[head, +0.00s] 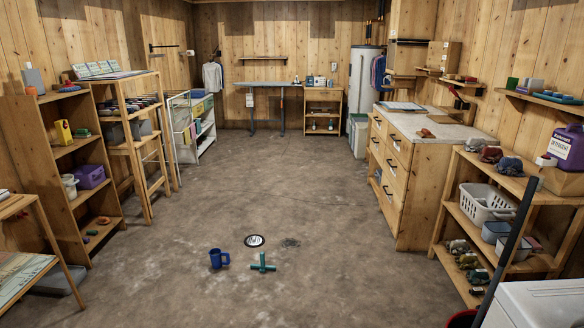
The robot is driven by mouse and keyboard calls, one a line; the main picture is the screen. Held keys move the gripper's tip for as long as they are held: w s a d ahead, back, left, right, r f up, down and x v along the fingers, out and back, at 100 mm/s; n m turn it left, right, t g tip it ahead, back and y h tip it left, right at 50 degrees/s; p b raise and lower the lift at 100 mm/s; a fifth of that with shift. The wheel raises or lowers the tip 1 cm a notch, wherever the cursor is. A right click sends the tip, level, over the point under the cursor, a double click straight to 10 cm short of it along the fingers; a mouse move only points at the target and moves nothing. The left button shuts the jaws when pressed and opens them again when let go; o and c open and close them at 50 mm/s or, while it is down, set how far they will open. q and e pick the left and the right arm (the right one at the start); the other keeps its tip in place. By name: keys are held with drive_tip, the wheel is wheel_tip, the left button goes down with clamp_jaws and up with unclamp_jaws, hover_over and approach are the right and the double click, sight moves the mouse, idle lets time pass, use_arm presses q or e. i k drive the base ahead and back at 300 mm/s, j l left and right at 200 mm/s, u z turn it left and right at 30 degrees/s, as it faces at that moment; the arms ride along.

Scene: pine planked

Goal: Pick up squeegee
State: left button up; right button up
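A small teal T-shaped thing (263,264) lies on the floor in the lower middle of the head view. Its shape fits a hand squeegee, but it is too small to be sure. A blue mug (218,258) stands on the floor to its left, apart from it. Neither of my grippers is in the head view.
Wooden shelves (40,150) line the left, and a drawer cabinet (395,185) and a low shelf (535,262) line the right. A dark pole (507,250) leans at front right. The middle floor is open.

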sight(263, 268)
drive_tip(key=i, duration=2.05)
drive_tip(key=i+u, duration=0.25)
drive_tip(key=i, duration=0.2)
drive_tip(key=i+l+u, duration=0.1)
drive_tip(key=i+u, duration=0.15)
drive_tip(key=i, duration=0.2)
drive_tip(key=i+l+u, duration=0.3)
drive_tip(key=i, duration=0.15)
drive_tip(key=i+l+u, duration=0.25)
drive_tip(key=i, duration=0.15)
